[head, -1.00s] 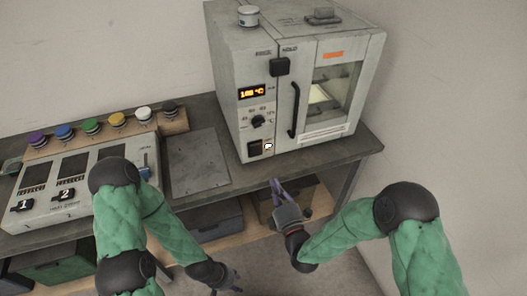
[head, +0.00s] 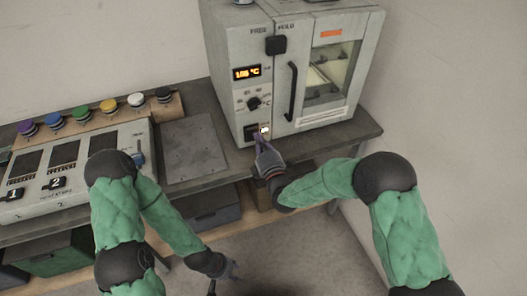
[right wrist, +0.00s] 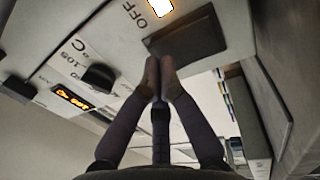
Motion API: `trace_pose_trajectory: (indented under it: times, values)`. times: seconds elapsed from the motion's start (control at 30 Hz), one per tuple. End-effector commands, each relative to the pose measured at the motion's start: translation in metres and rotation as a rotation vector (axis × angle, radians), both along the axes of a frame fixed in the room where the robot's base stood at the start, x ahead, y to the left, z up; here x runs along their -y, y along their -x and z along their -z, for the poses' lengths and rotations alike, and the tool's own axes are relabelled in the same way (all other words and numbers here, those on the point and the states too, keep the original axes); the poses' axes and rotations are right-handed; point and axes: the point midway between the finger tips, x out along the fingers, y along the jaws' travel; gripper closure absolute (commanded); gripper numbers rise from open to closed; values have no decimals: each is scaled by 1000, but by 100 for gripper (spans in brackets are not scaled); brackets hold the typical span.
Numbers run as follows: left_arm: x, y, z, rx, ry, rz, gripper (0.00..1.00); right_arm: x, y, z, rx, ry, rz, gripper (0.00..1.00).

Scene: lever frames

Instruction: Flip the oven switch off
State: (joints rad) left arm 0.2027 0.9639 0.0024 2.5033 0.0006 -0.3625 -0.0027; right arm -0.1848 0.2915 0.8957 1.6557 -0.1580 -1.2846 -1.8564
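The oven (head: 285,75) stands on the bench. Its black rocker switch (head: 251,132) is low on the front panel, beside a lit indicator (head: 264,129). In the right wrist view the switch (right wrist: 185,36) fills the top middle, next to the word OFF and the lit indicator (right wrist: 155,8). My right gripper (head: 263,141) is at the switch, with nothing in it. Its fingertips (right wrist: 160,68) are together at the switch's lower edge; I cannot tell whether they touch it. My left gripper (head: 224,277) hangs low, away from the oven, fingers apart and empty.
The oven's display (head: 247,72) is lit, with a knob (head: 253,103) below it. A black door handle (head: 292,93) stands out right of the switch. A flat plate (head: 188,148) lies between.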

Motion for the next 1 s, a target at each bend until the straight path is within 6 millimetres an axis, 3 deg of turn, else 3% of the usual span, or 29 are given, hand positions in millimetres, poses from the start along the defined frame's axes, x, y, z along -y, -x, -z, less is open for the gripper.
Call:
trace_pose_trajectory:
  times: [0.2,0.53,0.73,1.0]
  values:
    - [0,0,4,0,0,0,60,-4,-10,-1,1,0,0,100]
    - [0,0,3,0,0,0,60,-4,-11,-2,-2,1,0,100]
    - [0,0,-11,0,0,0,60,-5,-17,-8,-62,21,0,100]
    - [0,0,-6,0,0,0,60,-5,-16,-4,-59,20,0,100]
